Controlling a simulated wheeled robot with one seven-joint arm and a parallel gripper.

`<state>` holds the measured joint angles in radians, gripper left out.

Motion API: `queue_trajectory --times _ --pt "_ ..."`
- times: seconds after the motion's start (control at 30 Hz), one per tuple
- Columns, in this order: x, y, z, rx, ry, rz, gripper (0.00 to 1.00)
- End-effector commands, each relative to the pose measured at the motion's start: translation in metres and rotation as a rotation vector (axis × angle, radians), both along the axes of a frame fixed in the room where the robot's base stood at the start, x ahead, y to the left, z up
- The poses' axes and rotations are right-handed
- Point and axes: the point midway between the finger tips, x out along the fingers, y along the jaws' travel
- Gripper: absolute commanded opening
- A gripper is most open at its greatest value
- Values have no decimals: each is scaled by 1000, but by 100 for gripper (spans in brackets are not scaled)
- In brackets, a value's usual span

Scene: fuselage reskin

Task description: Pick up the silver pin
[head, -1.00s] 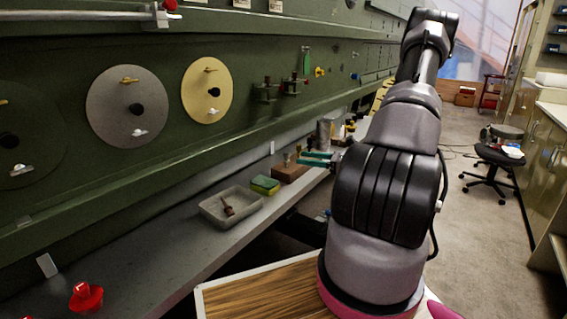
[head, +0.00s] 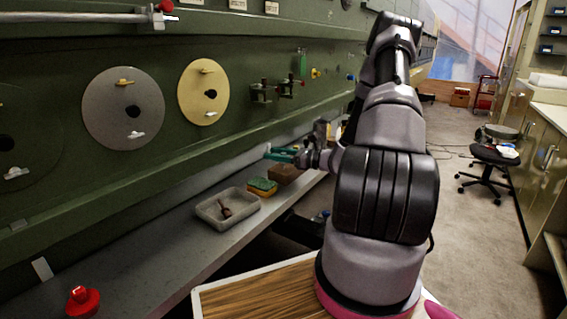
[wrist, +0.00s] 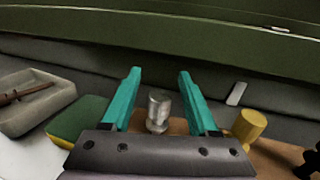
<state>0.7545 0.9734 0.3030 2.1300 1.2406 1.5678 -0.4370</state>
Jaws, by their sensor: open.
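The silver pin (wrist: 158,110) is a short metallic cylinder standing upright on a brown block (wrist: 178,126) in the wrist view. My gripper (wrist: 159,76) has two teal fingers, spread apart and empty. The pin shows between the fingers in the picture, not touching either one; its depth relative to them is hard to tell. In the head view, my gripper (head: 270,153) reaches left over the shelf, above the brown block (head: 284,173). The pin is not distinguishable there, likely hidden by the gripper.
A yellow peg (wrist: 248,126) stands right of the silver pin. A green and yellow sponge (head: 262,187) and a grey tray (head: 229,210) holding a brown tool lie left of the block. The green fuselage wall (head: 120,185) rises behind the shelf.

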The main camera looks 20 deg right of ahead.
Motion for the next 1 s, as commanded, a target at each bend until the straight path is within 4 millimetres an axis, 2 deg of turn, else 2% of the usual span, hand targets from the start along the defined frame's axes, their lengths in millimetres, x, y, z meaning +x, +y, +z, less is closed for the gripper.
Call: queue_trajectory --times 0.17,0.3,0.33,0.73,1.0 --pt "0 0 0 0 0 0 60" --pt "0 0 0 0 0 0 7" --pt "0 0 0 0 0 0 0" --pt "0 0 4 -1 -1 0 0" --pt "0 0 35 -3 -3 1 0"
